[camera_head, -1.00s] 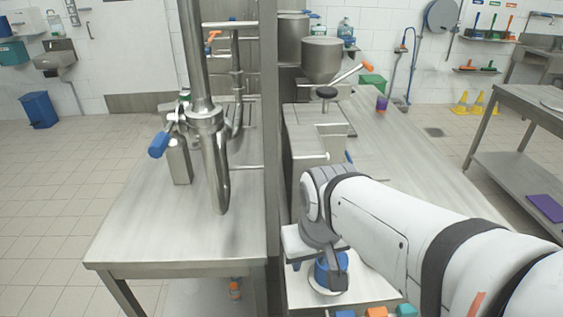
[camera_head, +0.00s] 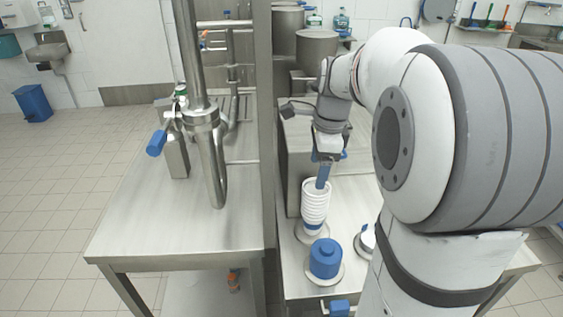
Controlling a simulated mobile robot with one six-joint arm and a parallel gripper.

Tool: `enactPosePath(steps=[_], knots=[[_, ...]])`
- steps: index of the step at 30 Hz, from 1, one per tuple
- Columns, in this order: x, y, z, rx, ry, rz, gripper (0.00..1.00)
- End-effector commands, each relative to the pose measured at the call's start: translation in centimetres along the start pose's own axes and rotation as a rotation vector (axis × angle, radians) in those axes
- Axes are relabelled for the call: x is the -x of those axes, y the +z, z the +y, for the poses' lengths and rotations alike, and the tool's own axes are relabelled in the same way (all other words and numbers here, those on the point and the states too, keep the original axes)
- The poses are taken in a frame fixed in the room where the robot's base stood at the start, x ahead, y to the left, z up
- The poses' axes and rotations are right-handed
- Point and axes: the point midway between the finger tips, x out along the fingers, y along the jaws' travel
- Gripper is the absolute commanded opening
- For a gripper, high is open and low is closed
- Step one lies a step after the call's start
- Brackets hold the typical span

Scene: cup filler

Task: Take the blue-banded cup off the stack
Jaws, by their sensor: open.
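The stack of white cups (camera_head: 314,199) stands upright on the right-hand steel table. A blue band shows low on the stack, just above its round base; I cannot tell whether other cups have bands. My gripper (camera_head: 322,184) points down at the top of the stack, its blue fingers at or just inside the top rim. The jaws are open, though only one finger shows clearly. I cannot tell whether the fingers touch the top cup. My arm hides the area to the right of the stack.
A blue cylinder (camera_head: 326,259) stands on a round pale base in front of the stack. Another round pale base (camera_head: 367,241) is partly hidden by my arm. A steel post (camera_head: 262,130) rises left of the stack. The left steel table (camera_head: 150,215) has clear space in front.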

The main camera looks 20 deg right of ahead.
Motion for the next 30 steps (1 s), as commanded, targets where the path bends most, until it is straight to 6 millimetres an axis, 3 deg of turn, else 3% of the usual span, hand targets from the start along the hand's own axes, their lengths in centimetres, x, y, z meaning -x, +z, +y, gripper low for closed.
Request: enactPosePath(steps=[3, 9, 24, 30], knots=[[0.3, -0.8, -1.8, -0.18, 0.016, -0.008, 0.72], [0.0, -1.5, -3.1, -0.327, 0.028, -0.012, 0.72], [-6.3, -1.6, -3.0, -0.335, 0.031, -0.013, 0.72], [-7.5, -1.6, -3.0, -0.334, 0.026, -0.013, 0.72]])
